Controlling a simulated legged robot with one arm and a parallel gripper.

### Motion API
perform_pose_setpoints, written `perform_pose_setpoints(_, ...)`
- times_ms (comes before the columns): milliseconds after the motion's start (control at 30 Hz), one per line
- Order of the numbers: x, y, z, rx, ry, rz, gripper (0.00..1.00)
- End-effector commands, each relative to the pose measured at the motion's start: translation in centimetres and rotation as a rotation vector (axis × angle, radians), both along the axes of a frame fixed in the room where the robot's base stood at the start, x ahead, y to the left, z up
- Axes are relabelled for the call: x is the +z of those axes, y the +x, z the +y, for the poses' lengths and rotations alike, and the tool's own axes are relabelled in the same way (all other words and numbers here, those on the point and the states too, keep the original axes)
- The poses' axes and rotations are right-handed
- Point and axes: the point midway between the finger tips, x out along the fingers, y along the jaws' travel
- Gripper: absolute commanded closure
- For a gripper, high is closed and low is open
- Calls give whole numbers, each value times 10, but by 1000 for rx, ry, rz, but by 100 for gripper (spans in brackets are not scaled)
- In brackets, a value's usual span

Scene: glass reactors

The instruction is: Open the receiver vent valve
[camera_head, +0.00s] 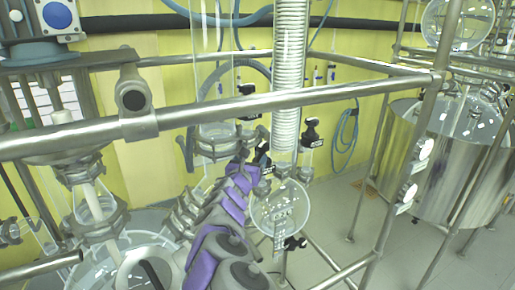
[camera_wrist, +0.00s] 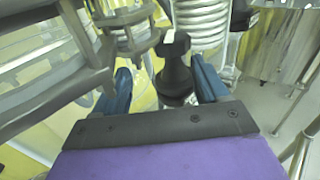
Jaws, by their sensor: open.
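A black valve knob (camera_wrist: 175,68) with a pale mark on its top stands between the two blue fingers of my gripper (camera_wrist: 163,72) in the wrist view. The fingers are open, one on each side, with gaps visible; I see no grip on the knob. In the head view my gripper (camera_head: 258,165) is at the end of the purple and grey arm, beside a black knob (camera_head: 263,153) above the round glass receiver (camera_head: 281,208). The arm hides part of this area. No label shows which valve is the receiver vent.
A white coil column (camera_head: 290,70) rises above the receiver. Other black valves sit at the right (camera_head: 311,132) and below the receiver (camera_head: 295,242). A steel vessel (camera_head: 440,150) stands at the right.

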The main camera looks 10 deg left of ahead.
Motion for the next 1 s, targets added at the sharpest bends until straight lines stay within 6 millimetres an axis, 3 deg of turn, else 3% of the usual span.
perform_pose_setpoints(333, 3, 40, -17, -3, 8, 0, 23)
perform_pose_setpoints(500, 2, 54, -8, 1, 4, -1, 23)
perform_pose_setpoints(1000, 3, 68, -17, -2, 4, -3, 23)
